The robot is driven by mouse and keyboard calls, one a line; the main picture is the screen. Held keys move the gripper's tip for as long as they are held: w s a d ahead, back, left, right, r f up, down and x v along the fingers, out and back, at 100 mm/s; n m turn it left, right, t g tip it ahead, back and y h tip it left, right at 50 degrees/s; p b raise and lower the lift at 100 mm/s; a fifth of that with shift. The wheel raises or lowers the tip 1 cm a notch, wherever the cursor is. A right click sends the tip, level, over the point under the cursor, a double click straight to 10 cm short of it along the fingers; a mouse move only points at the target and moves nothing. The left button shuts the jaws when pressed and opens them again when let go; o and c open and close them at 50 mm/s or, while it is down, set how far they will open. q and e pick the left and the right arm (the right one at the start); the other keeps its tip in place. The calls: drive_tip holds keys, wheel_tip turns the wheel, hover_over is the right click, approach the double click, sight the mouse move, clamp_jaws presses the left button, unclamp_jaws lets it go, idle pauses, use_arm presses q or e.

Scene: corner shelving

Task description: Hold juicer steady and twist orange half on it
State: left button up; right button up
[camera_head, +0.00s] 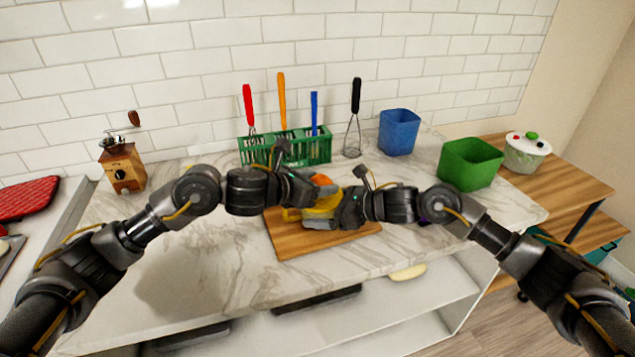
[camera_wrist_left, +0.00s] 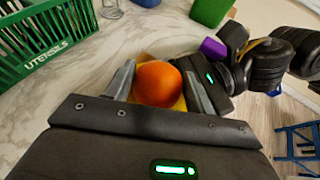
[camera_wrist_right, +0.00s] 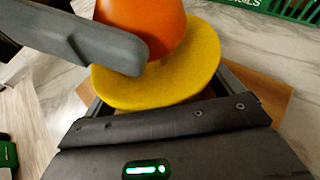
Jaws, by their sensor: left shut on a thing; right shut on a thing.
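The orange half (camera_head: 321,180) sits on top of the yellow juicer (camera_head: 326,205), above the wooden cutting board (camera_head: 300,245). My left gripper (camera_head: 315,190) is shut on the orange half; in the left wrist view the orange half (camera_wrist_left: 158,84) sits between its two fingers. My right gripper (camera_head: 328,216) is shut on the juicer, low at its side. In the right wrist view the juicer (camera_wrist_right: 190,70) has a wide yellow rim, and the orange half (camera_wrist_right: 145,20) rests on it. A grey finger crosses in front there. The juicer's base is mostly hidden.
A green utensil rack (camera_head: 285,150) stands behind the board. A blue bin (camera_head: 398,132) and a green bin (camera_head: 470,163) are at the back right. A wooden grinder (camera_head: 123,168) is at the left. The marble counter (camera_head: 200,260) is clear at front left.

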use_arm(q)
drive_tip(key=shift+a+f, duration=0.1)
drive_tip(key=shift+f, duration=0.3)
use_arm(e)
drive_tip(key=shift+r, duration=0.25)
use_arm(q)
drive_tip(key=shift+w+a+m+g+h, duration=0.15)
drive_tip(key=shift+m+g+h, duration=0.35)
drive_tip(key=shift+m+g, duration=0.2)
drive_tip(key=m+g+h, duration=0.1)
drive_tip(key=m+g, duration=0.2)
drive_tip(key=shift+w+h, duration=0.15)
drive_tip(key=shift+h, duration=0.25)
drive_tip(key=m+g, duration=0.4)
drive_tip(key=g, duration=0.1)
drive_tip(key=shift+w+r+h, duration=0.1)
drive_tip(key=shift+r+h, duration=0.05)
drive_tip(key=shift+h, duration=0.25)
drive_tip(key=m+g, duration=0.2)
drive_tip(key=shift+m+g, duration=0.6)
